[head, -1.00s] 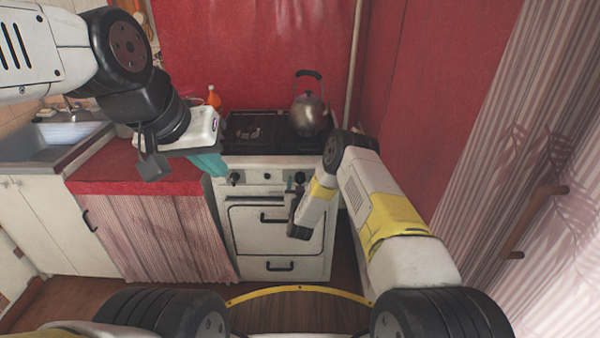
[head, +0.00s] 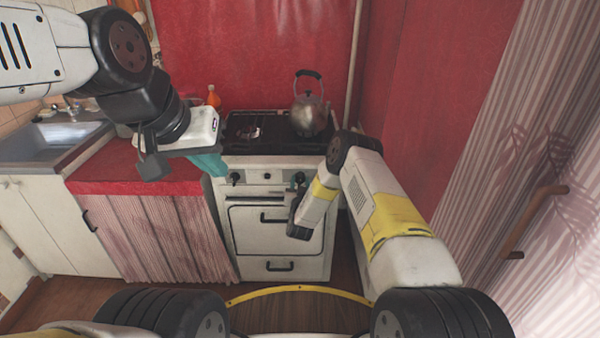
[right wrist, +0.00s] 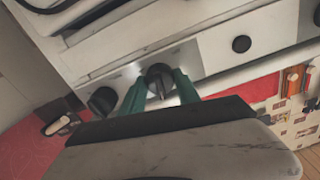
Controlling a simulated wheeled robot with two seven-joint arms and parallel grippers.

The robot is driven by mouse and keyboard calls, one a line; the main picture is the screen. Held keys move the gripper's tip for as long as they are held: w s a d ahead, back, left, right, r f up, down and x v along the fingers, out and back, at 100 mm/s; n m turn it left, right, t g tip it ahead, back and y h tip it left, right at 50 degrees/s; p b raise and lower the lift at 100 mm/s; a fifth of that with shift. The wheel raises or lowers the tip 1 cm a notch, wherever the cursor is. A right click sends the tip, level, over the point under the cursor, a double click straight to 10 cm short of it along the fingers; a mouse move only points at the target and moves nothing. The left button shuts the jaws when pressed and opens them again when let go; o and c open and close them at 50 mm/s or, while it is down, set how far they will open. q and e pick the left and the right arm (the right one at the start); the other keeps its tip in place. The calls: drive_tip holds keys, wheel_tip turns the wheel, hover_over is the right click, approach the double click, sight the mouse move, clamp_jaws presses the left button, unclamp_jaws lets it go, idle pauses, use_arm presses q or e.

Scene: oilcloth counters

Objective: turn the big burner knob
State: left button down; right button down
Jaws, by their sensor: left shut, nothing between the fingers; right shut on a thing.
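The white stove (head: 274,216) has a front panel with dark knobs. My right gripper (head: 296,183) is at the right end of this panel, partly hidden by its own arm. In the right wrist view its green fingers (right wrist: 160,84) are shut on a round dark burner knob (right wrist: 158,72), one finger on each side. A second dark knob (right wrist: 102,100) is to its left and another (right wrist: 241,43) to its right. My left gripper (head: 210,163) is shut and empty, in front of the red counter beside the stove.
A metal kettle (head: 308,114) stands at the right of the dark cooktop (head: 262,128). A red counter (head: 125,184) and a sink (head: 52,138) are at the left. The oven door handle (head: 276,218) sits below the knobs. A red wall (head: 430,110) closes off the right.

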drive_tip(key=m, duration=1.2)
drive_tip(key=shift+m, duration=0.3)
drive_tip(key=m, duration=0.6)
drive_tip(key=shift+f, duration=0.1)
drive_tip(key=m, duration=0.6)
drive_tip(key=shift+m, duration=0.3)
drive_tip(key=c, duration=0.9)
unclamp_jaws()
drive_tip(key=shift+s, duration=0.15)
